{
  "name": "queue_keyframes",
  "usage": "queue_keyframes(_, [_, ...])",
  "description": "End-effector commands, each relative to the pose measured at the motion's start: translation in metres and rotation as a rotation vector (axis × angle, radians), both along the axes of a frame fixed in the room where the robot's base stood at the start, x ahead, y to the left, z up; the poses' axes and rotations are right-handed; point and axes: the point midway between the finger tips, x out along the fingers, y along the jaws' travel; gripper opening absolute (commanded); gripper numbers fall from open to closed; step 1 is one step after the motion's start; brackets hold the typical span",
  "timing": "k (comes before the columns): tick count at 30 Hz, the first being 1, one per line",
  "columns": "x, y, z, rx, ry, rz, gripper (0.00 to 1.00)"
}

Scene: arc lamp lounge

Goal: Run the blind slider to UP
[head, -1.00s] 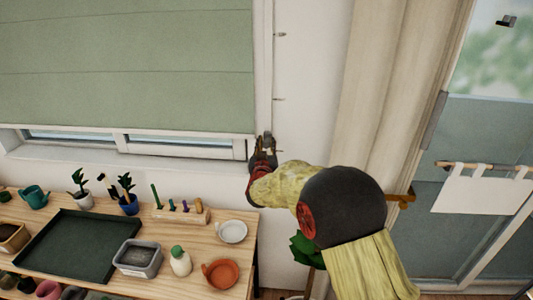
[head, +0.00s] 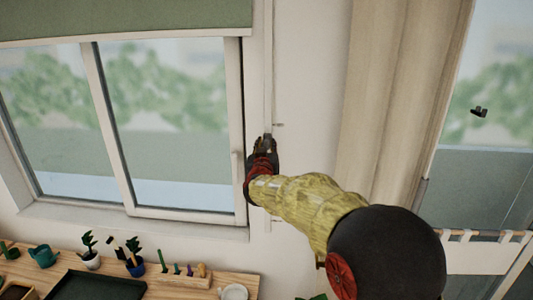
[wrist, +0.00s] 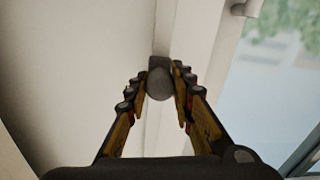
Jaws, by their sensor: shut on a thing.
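The blind slider is a small grey rounded knob (wrist: 159,82) on a pale vertical track (head: 268,70) beside the window frame. In the wrist view my gripper (wrist: 160,88) has a finger on each side of the knob and is shut on it. In the head view my gripper (head: 264,140) is at the track, right of the window, and mostly hides the knob. The green blind (head: 120,18) hangs only across the top of the window, with its lower edge above the clear glass. No UP mark can be made out.
A wooden table (head: 240,281) below the window holds potted plants (head: 91,252), a teal watering can (head: 44,257), a dark tray (head: 95,287) and a white dish (head: 234,292). A beige curtain (head: 395,90) hangs to the right. Bare wall (head: 310,90) lies between.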

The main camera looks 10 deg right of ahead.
Motion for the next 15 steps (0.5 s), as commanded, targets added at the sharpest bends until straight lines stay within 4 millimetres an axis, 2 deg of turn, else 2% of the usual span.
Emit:
queue_keyframes(1, [0.000, 0.001, 0.018, 0.000, -0.003, 0.001, 0.00])
queue_keyframes(6, [0.000, 0.001, 0.039, -0.001, -0.002, 0.001, 0.00])
queue_keyframes(15, [0.000, 0.000, 0.051, -0.001, -0.002, 0.000, 0.00])
